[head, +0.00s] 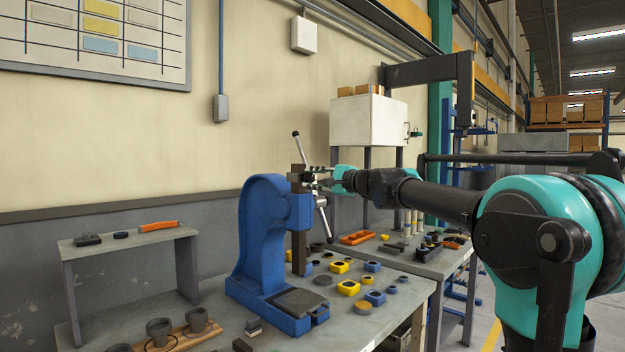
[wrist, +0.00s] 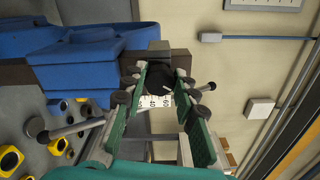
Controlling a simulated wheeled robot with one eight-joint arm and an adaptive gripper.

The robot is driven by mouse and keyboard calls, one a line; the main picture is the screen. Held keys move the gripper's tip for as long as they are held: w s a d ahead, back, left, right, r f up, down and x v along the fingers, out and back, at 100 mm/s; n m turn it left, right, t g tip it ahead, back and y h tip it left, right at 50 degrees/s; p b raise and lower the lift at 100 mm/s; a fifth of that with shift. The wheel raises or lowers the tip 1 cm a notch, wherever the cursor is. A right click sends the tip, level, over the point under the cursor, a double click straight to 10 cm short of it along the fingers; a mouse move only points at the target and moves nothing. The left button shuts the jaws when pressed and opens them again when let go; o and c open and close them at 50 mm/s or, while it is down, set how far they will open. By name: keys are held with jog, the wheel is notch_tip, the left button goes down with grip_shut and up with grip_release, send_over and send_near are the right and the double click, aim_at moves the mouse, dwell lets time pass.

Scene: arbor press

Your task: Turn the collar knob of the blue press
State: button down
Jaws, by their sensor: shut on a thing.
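The blue press (head: 262,235) stands on the workbench, with a dark upright ram and a long handle bar (head: 300,150) slanting across its side. In the wrist view the press body (wrist: 85,55) is at upper left, turned sideways. My gripper (head: 318,178) reaches in from the right at the height of the press head. In the wrist view its green fingers lie on both sides of the dark round collar knob (wrist: 160,74), and it is shut on it. A white marked dial (wrist: 152,102) shows between the fingers. The exact finger contact is partly hidden.
Yellow and blue parts (head: 348,287) lie on the bench right of the press. Cups (head: 197,319) stand on a wooden board in front. A low shelf (head: 130,238) stands at left.

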jog(key=n, duration=0.3)
jog(key=shift+n, duration=2.1)
jog(key=c, duration=1.2)
grip_release()
jog(key=v, duration=1.2)
jog(key=shift+f, duration=0.1)
